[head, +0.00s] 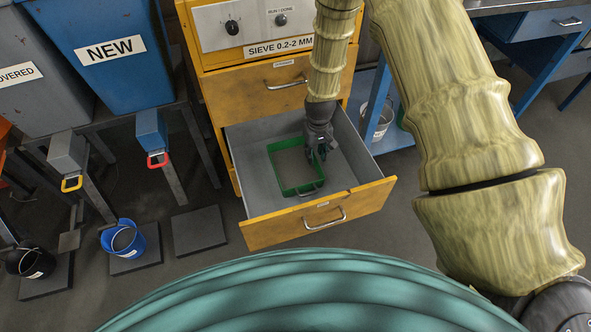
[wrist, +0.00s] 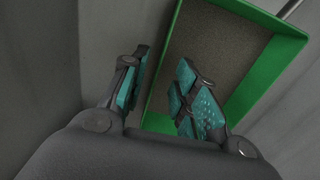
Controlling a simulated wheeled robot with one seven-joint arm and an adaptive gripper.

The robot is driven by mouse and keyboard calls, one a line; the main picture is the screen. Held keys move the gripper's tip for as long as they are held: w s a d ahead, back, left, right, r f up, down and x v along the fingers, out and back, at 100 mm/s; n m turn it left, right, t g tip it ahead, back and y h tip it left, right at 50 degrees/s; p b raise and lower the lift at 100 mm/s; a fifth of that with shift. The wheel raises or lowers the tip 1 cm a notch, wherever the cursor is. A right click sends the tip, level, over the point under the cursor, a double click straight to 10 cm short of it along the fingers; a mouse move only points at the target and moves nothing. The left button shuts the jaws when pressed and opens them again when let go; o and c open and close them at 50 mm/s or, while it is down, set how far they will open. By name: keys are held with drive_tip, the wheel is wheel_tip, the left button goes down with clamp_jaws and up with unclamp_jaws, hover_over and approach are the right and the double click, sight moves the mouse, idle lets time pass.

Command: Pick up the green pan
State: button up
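The green pan (head: 279,171) is a rectangular tray with a grey-brown granular-looking bottom. It lies inside the open drawer, and a small metal handle shows at its near end. My gripper (head: 320,152) is over the pan's right side in the head view. In the wrist view the pan (wrist: 272,78) fills the upper right. My gripper (wrist: 160,95) is open there, one teal-padded finger outside the pan's wall and the other over its inside. The wall runs between the fingers with gaps visible; I cannot tell whether either finger touches the pan.
The grey drawer (head: 247,160) is pulled out of the yellow sieve cabinet (head: 228,93), its walls around the pan and gripper. A blue bucket (head: 123,240) and black bucket (head: 30,262) stand at left. A metal bucket (head: 378,122) is at right. Floor around the drawer front is clear.

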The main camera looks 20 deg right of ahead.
sight(315, 157)
wheel_tip(315, 157, down, 4)
drive_tip(key=shift+d+f+b, duration=0.1)
drive_tip(key=shift+f+b, duration=0.1)
drive_tip(key=shift+b, duration=0.2)
drive_tip(key=shift+c, duration=0.3)
clamp_jaws()
drive_tip(key=shift+w+r, duration=0.1)
